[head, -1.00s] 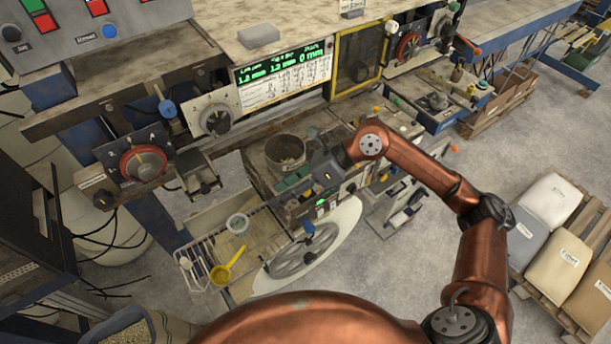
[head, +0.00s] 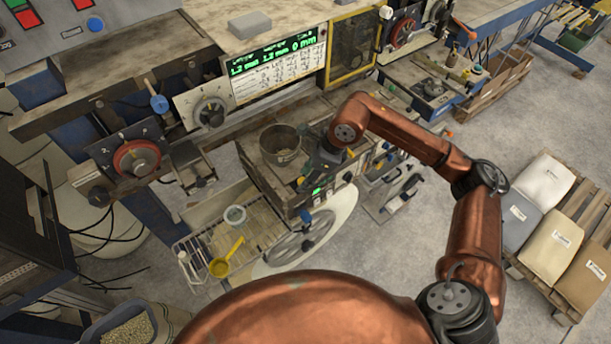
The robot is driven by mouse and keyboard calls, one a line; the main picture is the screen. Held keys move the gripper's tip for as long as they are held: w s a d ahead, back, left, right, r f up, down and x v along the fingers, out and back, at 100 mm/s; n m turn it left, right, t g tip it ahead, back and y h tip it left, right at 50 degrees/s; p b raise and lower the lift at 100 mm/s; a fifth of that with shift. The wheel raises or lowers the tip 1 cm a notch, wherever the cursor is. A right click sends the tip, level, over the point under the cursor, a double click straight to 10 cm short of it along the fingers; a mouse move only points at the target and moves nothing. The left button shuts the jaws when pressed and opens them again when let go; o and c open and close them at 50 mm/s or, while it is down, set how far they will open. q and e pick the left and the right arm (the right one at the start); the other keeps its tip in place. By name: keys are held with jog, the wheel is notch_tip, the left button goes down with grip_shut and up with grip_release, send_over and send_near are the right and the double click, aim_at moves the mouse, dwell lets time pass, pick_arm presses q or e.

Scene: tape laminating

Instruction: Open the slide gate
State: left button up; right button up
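A yellow-framed panel with a dark window (head: 353,48) stands at the back of the machine line, right of the green digital display. It looks closed, but I cannot tell for sure that it is the slide gate. My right gripper (head: 308,183) is dark and points down over the front of the machine box, just right of the metal pot and well in front of the yellow frame. Its fingers blend into the dark machine parts, so their opening is unclear. My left gripper is out of the picture.
A metal pot (head: 281,145) sits on the machine box. A wire rack (head: 205,240) holds a yellow scoop (head: 226,259) and a small cup (head: 235,215). Bags (head: 550,246) lie on a pallet at right.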

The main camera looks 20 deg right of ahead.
jog(key=shift+f, duration=0.1)
grip_shut()
dwell(0.4)
